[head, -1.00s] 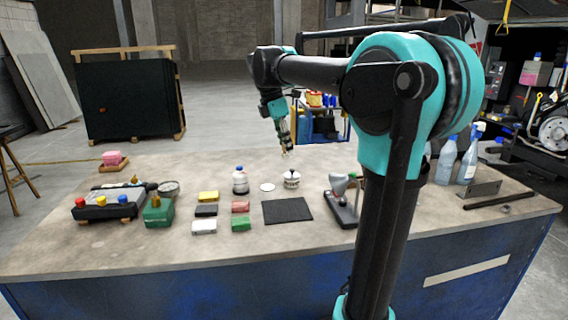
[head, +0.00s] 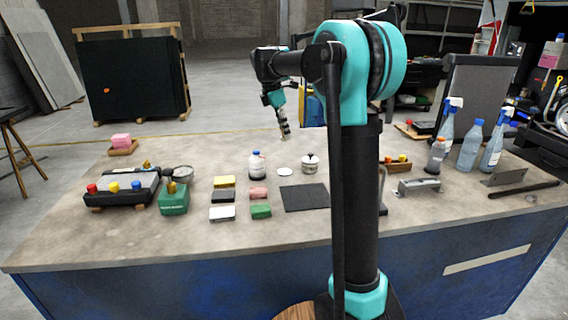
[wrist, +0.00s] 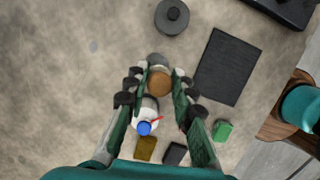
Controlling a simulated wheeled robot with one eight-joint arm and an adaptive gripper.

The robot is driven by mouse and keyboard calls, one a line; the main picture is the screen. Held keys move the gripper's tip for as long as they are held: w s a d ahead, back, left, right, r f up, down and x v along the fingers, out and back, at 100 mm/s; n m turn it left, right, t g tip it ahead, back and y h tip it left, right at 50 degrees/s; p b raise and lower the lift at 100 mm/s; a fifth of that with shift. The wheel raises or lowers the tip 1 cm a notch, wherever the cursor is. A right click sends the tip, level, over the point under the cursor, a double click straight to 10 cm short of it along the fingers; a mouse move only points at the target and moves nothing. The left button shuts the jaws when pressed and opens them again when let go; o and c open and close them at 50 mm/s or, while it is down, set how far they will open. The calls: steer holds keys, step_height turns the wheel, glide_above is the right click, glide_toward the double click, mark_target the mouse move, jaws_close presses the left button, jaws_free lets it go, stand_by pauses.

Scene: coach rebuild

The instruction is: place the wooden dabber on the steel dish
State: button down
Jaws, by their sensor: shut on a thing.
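My gripper (wrist: 158,84) is shut on the wooden dabber (wrist: 159,82), whose round brown end shows between the fingers in the wrist view. In the head view my gripper (head: 286,135) hangs in the air above the far part of the bench, and the dabber is too small to make out there. The steel dish (head: 285,172) is a small pale disc lying flat on the bench, between a white bottle and a lidded pot. In the wrist view the dish (wrist: 157,59) shows as a grey edge just beyond the dabber, which partly hides it.
The blue-capped white bottle (head: 257,166) stands close to the dish on the left, the lidded pot (head: 310,164) on the right. A black mat (head: 306,198) and several coloured blocks lie nearer. Spray bottles (head: 470,147) stand at the right. The bench behind the dish is clear.

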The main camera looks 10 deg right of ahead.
step_height(320, 180, down, 13)
steer(key=shift+r, duration=0.1)
stand_by(0.4)
steer(key=c, duration=1.7)
jaws_free()
steer(key=o, duration=0.4)
steer(key=v, duration=1.2)
